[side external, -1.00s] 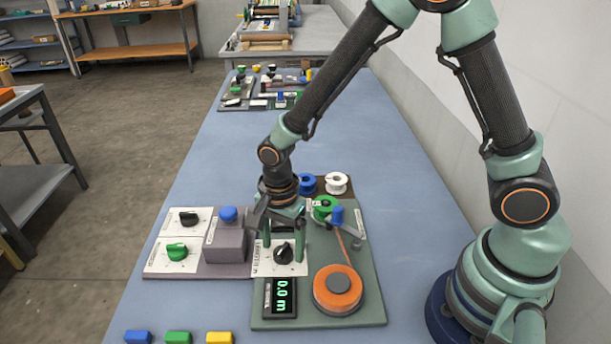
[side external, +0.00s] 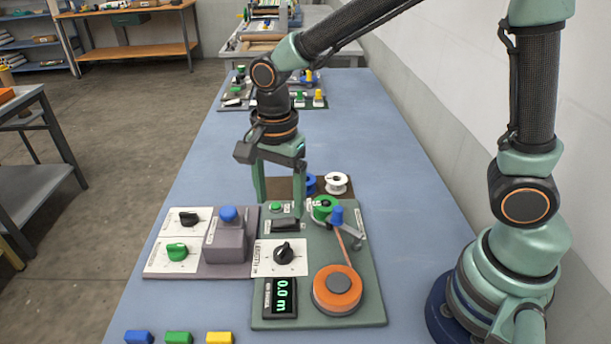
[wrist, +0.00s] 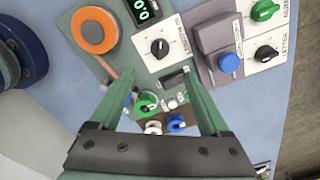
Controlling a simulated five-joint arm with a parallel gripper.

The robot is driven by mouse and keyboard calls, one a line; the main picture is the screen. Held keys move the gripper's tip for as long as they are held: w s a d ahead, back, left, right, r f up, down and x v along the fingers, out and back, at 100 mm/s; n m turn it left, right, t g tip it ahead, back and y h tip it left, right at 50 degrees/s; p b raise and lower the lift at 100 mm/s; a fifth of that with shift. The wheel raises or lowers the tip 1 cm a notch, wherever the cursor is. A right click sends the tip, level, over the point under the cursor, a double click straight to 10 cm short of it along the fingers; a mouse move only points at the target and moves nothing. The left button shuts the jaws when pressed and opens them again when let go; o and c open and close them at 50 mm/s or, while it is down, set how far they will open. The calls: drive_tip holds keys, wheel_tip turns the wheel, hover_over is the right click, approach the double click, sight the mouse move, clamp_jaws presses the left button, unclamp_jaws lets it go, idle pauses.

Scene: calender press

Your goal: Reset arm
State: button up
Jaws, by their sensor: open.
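My gripper (side external: 277,207) is open and empty. It hangs pointing down above the far part of the green panel (side external: 349,267), and its two green fingers are apart. In the wrist view the fingers (wrist: 162,98) spread on either side of the green spool and small buttons, with nothing between them held. The black knob (side external: 284,251) on its white plate is in clear view, apart from the fingers. The orange reel (side external: 338,290) and the display (side external: 281,297) reading 0.0 m sit at the near side of the panel.
A grey panel to the left carries a blue button (side external: 229,214), a green knob (side external: 177,252) and a black knob (side external: 188,218). A white spool (side external: 336,182) stands behind the green panel. Small blue, green and yellow blocks (side external: 178,337) lie in front. The blue table is clear on the right.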

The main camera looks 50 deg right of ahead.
drive_tip(key=s+d+r+n+t, duration=0.2)
drive_tip(key=s+d+r+n, duration=0.1)
drive_tip(key=d+r+n, duration=0.2)
drive_tip(key=s+d+r+n+t, duration=0.3)
drive_tip(key=d+r+n, duration=0.2)
drive_tip(key=d+n, duration=0.3)
drive_tip(key=shift+n+t, duration=0.3)
drive_tip(key=shift+n, duration=0.7)
drive_tip(key=shift+s+r, duration=0.1)
drive_tip(key=shift+r, duration=0.05)
